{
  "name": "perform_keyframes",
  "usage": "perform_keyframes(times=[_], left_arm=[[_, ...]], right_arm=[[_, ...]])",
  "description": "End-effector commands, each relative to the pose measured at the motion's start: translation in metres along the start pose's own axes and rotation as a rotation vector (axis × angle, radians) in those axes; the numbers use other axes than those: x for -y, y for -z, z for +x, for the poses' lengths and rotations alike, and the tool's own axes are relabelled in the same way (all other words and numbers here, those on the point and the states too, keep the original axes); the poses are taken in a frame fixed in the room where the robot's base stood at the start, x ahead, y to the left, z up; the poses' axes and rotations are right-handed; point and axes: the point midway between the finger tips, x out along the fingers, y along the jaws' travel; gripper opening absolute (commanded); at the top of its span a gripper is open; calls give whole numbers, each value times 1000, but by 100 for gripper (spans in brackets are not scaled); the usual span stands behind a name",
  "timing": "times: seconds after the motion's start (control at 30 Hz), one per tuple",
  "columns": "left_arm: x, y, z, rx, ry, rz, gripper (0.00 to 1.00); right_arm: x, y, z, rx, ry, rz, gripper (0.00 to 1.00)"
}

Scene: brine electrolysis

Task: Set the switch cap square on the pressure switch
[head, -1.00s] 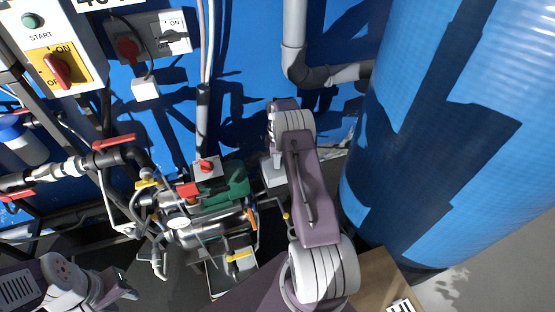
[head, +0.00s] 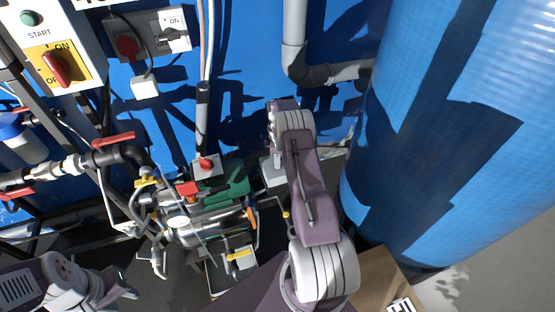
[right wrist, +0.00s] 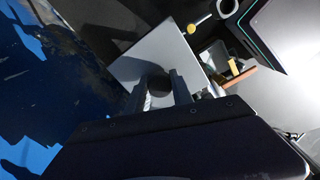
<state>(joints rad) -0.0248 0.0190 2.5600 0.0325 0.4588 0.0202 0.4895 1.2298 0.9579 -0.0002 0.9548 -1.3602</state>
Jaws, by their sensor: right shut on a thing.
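A green-and-steel pump (head: 225,190) with valves and thin pipes stands left of my right arm. A red-knobbed box (head: 206,166) is above it. A large blue tank (head: 440,160) closes off the right side. A grey pipe (head: 295,60) runs down the blue wall.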

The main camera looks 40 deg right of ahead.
Motion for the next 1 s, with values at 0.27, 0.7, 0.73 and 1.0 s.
perform_keyframes(times=[0.27, 0.7, 0.73, 1.0], left_arm=[[0, 0, 2, 0, 0, 0, 36], [0, 0, -4, 0, 0, 0, 36], [0, 1, -5, 0, 0, 0, 36], [0, 2, -15, 0, 0, 0, 36]], right_arm=[[0, 0, 2, 0, -1, 0, 53], [-1, 0, -17, -1, -4, 0, 53], [-1, 0, -24, -1, -4, 0, 53], [-1, 0, -78, 0, -2, 0, 53]])
